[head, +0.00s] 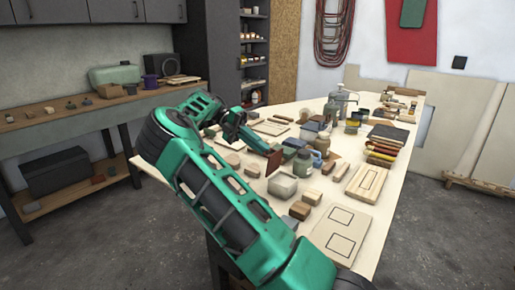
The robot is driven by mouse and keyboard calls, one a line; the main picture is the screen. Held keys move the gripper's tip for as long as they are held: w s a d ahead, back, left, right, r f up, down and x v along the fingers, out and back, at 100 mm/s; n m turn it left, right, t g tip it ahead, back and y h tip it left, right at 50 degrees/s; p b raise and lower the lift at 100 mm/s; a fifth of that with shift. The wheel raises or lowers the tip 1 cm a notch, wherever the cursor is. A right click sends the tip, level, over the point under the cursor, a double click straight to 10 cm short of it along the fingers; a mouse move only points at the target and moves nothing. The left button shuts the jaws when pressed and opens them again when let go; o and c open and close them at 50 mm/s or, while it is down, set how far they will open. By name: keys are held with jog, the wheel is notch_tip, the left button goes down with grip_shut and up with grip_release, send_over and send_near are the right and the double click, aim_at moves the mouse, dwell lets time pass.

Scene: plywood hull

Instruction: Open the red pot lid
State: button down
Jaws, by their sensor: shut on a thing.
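My gripper (264,148) is at the end of my green arm, over the left part of the long pale workbench (345,205). It is shut on a small reddish-brown piece (274,163), which shows at its tip. The piece is too small to tell whether it is the red pot lid, or whether it touches anything below. No red pot can be made out clearly; my arm hides part of the bench's left side.
A flat board with two outlined squares (341,231) lies at the near end. A side bench (60,122) stands left.

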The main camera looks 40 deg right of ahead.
jog(key=c, duration=1.9)
grip_release()
jog(key=shift+r, duration=0.1)
